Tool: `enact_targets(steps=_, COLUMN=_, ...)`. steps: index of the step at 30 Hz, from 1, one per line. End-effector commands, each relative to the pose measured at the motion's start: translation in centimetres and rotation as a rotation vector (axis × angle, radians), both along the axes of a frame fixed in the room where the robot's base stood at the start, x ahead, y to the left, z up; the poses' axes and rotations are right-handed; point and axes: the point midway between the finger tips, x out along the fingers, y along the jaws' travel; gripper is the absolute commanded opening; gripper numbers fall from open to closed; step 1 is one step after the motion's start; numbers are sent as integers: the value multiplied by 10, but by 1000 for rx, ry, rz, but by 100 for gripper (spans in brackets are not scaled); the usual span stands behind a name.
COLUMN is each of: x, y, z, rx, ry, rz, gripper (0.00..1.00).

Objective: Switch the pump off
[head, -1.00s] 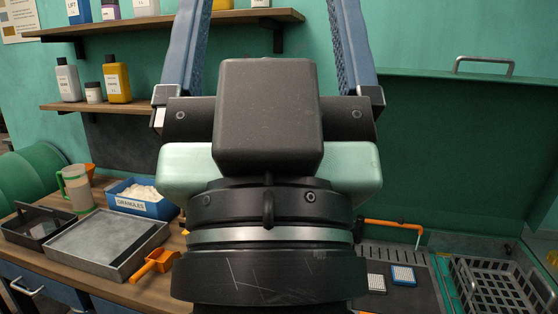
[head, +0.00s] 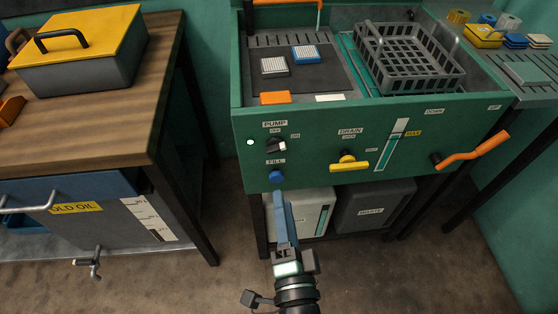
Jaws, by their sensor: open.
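The pump switch (head: 276,145) is a small dark rotary knob at the left of the green front panel (head: 315,165), under a PUMP label, with OFF above it and ON to its upper right. Which mark it points to is too small to tell surely. A small pale round light (head: 250,142) sits left of it and looks lit. My gripper (head: 280,197) is open and empty, below the switch in the picture, its blue fingers seen nearly edge-on and overlapping. Its tips show just under the blue FILL button (head: 277,177); I cannot tell whether they touch the panel.
A yellow DRAIN handle (head: 348,163) and an orange crank (head: 472,152) stick out of the panel to the right. A grey basket (head: 410,55) is on top. A wooden bench (head: 150,130) with a yellow-lidded box (head: 80,50) stands left. Containers sit under the panel.

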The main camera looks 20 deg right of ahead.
Motion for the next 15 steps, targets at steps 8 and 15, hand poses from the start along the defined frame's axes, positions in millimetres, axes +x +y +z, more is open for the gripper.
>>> enact_targets(steps=8, x=15, y=-8, z=-7, rx=18, ry=3, rz=-10, gripper=42)
enact_targets(steps=15, x=55, y=-19, z=-6, rx=14, ry=3, rz=-9, gripper=42)
